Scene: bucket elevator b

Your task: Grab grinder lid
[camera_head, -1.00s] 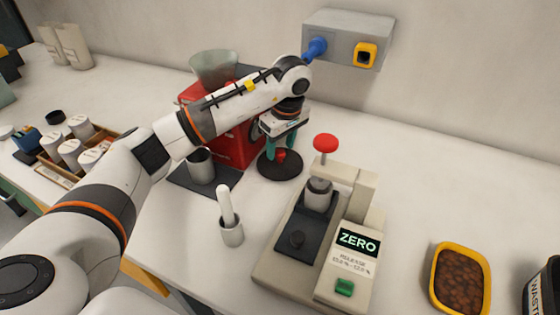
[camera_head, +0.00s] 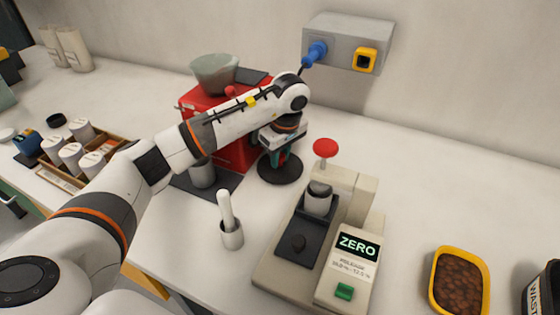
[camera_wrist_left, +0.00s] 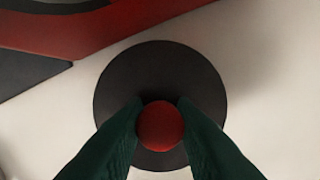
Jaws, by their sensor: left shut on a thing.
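The grinder lid (camera_head: 281,176) is a round black disc with a red knob, and it appears to lie flat on the white counter beside the red grinder (camera_head: 236,150). In the left wrist view the lid (camera_wrist_left: 160,70) is centred below the fingers, with its red knob (camera_wrist_left: 161,127) between the fingertips. My left gripper (camera_head: 282,157) has its dark green fingers shut on that knob from above. The wrist view also shows my left gripper (camera_wrist_left: 160,118) close up. The grinder's hopper (camera_head: 213,73) is partly visible above my forearm. My right gripper is not in view.
A tamping and scale station (camera_head: 320,250) with a ZERO display stands at the right. A small mortar with a pestle (camera_head: 231,234) stands in front. A grey cup (camera_head: 202,174) sits on the grinder's dark tray. A yellow bowl of beans (camera_head: 459,281) is at the far right.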

